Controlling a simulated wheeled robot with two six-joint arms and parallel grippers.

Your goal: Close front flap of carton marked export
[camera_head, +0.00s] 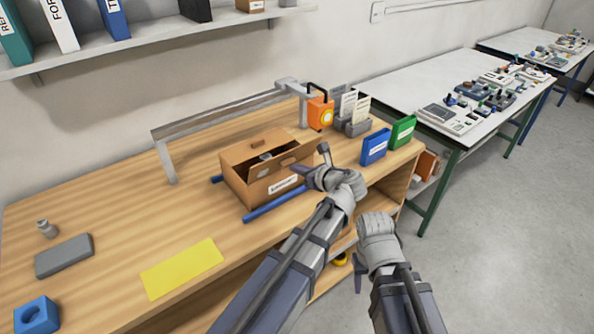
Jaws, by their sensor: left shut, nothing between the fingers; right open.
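The brown carton (240,186) stands on the wooden bench, with a white label (283,184) on its front that is too small to read surely. Its top is at least partly open, showing a dark inside with something grey in it. My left gripper (318,165) is shut and empty, just right of the carton's front right corner; contact cannot be told. My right gripper (358,272) is open and empty, off the bench's front edge.
A blue bar (262,210) lies before the carton. A grey rail frame (220,117) stands behind it. Blue (375,147) and green (403,132) binders and an orange device (320,113) stand to the right. A yellow sheet (182,268) lies front left.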

